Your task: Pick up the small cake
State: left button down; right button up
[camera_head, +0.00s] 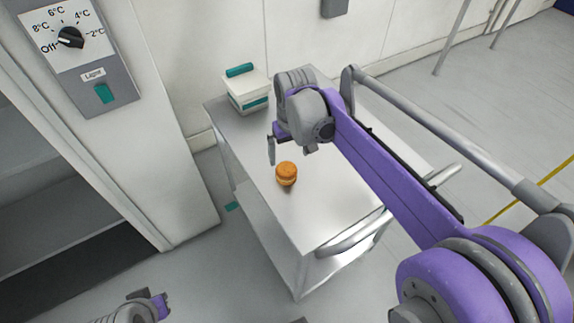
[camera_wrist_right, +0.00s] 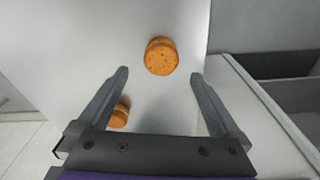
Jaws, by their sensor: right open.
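A small round orange-brown cake (camera_head: 287,174) sits upright on the white top of a cart (camera_head: 310,215). In the right wrist view a round orange cake (camera_wrist_right: 160,57) lies just beyond and between the fingertips, touching neither. A second orange cake (camera_wrist_right: 120,116) shows there beside the left-hand finger, partly hidden by it; I cannot tell which of the two is the one in the head view. My right gripper (camera_head: 290,150) is open and empty above the cart, near the cake; it also shows in the wrist view (camera_wrist_right: 160,76). My left gripper (camera_head: 150,304) is low at the bottom left, away from the cart.
A white box with teal parts (camera_head: 247,91) stands at the cart's back left. A grey rail handle (camera_head: 355,235) runs along the cart's front edge. A white cabinet with a dial (camera_head: 70,38) stands at left. The cart top in front of the cake is clear.

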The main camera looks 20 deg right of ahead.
aim_at(287, 168)
notch_tip(287, 168, down, 4)
jog(key=shift+a+f, duration=0.15)
jog(key=shift+f, duration=0.05)
jog(key=shift+w+f, duration=0.25)
jog(key=shift+f, duration=0.6)
jog(key=shift+w+f, duration=0.3)
jog(key=shift+f, duration=0.6)
jog(key=shift+w+f, duration=0.25)
jog(key=shift+f, duration=0.6)
jog(key=c, duration=0.8)
